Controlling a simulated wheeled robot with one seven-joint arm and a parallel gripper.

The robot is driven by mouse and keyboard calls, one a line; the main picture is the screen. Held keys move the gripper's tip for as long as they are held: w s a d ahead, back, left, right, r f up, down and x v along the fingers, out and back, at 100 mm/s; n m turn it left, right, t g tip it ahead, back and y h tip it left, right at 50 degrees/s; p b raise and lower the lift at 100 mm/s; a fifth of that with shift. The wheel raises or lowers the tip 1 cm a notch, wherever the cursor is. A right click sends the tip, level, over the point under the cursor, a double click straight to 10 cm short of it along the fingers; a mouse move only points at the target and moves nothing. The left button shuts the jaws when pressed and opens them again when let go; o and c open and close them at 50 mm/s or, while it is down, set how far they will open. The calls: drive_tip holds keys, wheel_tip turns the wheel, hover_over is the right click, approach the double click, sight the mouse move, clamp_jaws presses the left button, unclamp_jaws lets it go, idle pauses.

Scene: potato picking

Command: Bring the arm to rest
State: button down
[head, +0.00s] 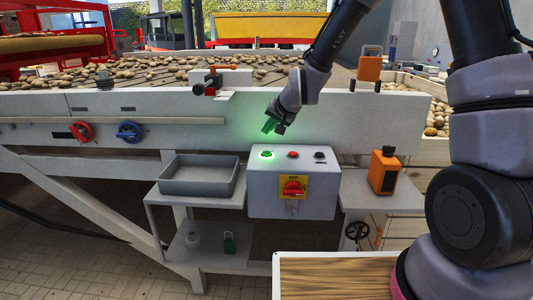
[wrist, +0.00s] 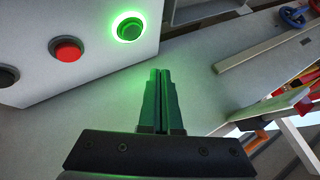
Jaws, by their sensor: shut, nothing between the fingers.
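My gripper (head: 270,126) is shut and empty. In the head view it hangs in front of the white machine panel, just above the control box (head: 262,197). A green button (head: 267,154) on the top of the box is lit, with a bright ring around it. In the wrist view my shut fingers (wrist: 158,75) point toward the panel, below and right of the lit green button (wrist: 130,28) and apart from it. A red button (wrist: 67,50) and a black button (wrist: 8,75) sit to the left of it.
A grey tray (head: 174,188) stands on a shelf left of the box. An orange device (head: 384,172) stands on the right shelf. Red (head: 81,132) and blue (head: 129,132) valve wheels are on the panel. A wooden surface (head: 335,279) lies in front. Potatoes lie on the conveyor (head: 150,68) behind.

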drive_tip(key=s+d+r+h, duration=0.1)
drive_tip(key=s+d+r, duration=0.3)
drive_tip(key=d+r, duration=0.4)
drive_tip(key=s+d+r+h, duration=0.1)
drive_tip(key=s+d+r, duration=0.4)
drive_tip(key=d+r, duration=0.3)
drive_tip(key=s+d+r+m, duration=0.1)
drive_tip(key=s+d+r, duration=0.2)
drive_tip(key=s+d, duration=0.2)
drive_tip(key=s+d+r+m+h, duration=0.1)
drive_tip(key=s+d+r, duration=0.2)
drive_tip(key=s, duration=0.9)
drive_tip(key=d, duration=0.2)
drive_tip(key=shift+d, duration=0.3)
